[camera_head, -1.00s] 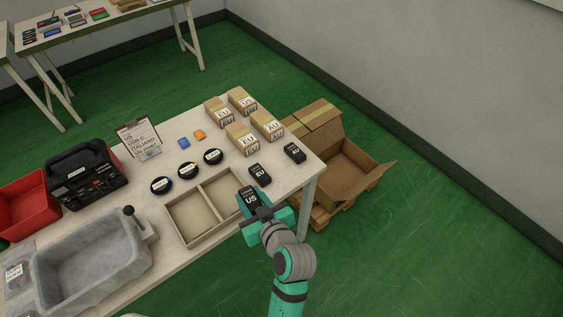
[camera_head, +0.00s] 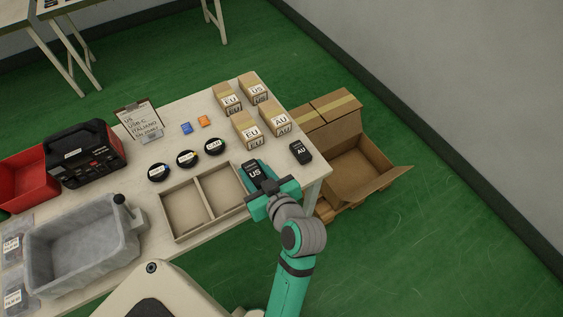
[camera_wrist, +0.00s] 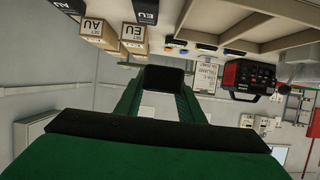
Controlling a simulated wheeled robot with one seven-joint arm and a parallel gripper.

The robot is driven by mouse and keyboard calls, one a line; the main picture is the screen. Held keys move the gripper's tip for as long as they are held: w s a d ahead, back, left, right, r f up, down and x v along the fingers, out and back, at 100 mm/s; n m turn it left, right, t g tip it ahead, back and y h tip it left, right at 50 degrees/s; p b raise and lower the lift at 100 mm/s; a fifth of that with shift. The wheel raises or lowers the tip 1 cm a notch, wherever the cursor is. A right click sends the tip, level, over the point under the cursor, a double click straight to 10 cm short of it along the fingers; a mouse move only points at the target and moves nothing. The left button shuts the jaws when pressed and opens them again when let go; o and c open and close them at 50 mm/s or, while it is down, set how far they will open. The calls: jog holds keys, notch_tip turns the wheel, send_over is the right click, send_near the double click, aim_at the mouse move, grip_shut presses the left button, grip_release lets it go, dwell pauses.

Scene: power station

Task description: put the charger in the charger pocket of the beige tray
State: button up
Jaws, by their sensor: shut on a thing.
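My gripper (camera_head: 268,190) is shut on a black charger (camera_head: 254,172) labelled US, just right of the beige tray (camera_head: 201,233) and over the table's front right part. In the wrist view the held charger (camera_wrist: 163,78) is a dark block between the fingers. The tray is open and has two empty pockets, left (camera_head: 185,208) and right (camera_head: 221,188), split by a divider. I cannot tell from any marking which is the charger pocket. A black charger labelled AU (camera_head: 301,152) lies to the right, near the table edge.
Three round black items (camera_head: 187,159) lie behind the tray. Several labelled cardboard boxes (camera_head: 248,130) stand farther back. A grey bin (camera_head: 80,250) is left of the tray. A sign (camera_head: 139,119) stands behind. An open carton (camera_head: 365,165) is beyond the table's right edge.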

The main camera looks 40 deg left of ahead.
send_over(280, 163)
jog(key=s, duration=0.5)
notch_tip(280, 163, down, 4)
jog(key=w+f, duration=0.1)
jog(key=f, duration=0.1)
jog(key=w+f, duration=0.1)
jog(key=w, duration=0.1)
jog(key=shift+w+d+f, duration=0.1)
jog(key=shift+d+f, duration=0.1)
jog(key=shift+f, duration=0.2)
jog(key=shift+w+a+f, duration=0.15)
jog(key=shift+w+f, duration=0.5)
jog(key=shift+f, duration=0.1)
jog(key=shift+w+f, duration=0.15)
jog(key=shift+f, duration=0.45)
jog(key=shift+w+f, duration=0.15)
jog(key=shift+f, duration=0.4)
jog(key=shift+s+a+f, duration=0.1)
jog(key=shift+f, duration=0.4)
jog(key=shift+f, duration=0.2)
jog(key=o, duration=1.2)
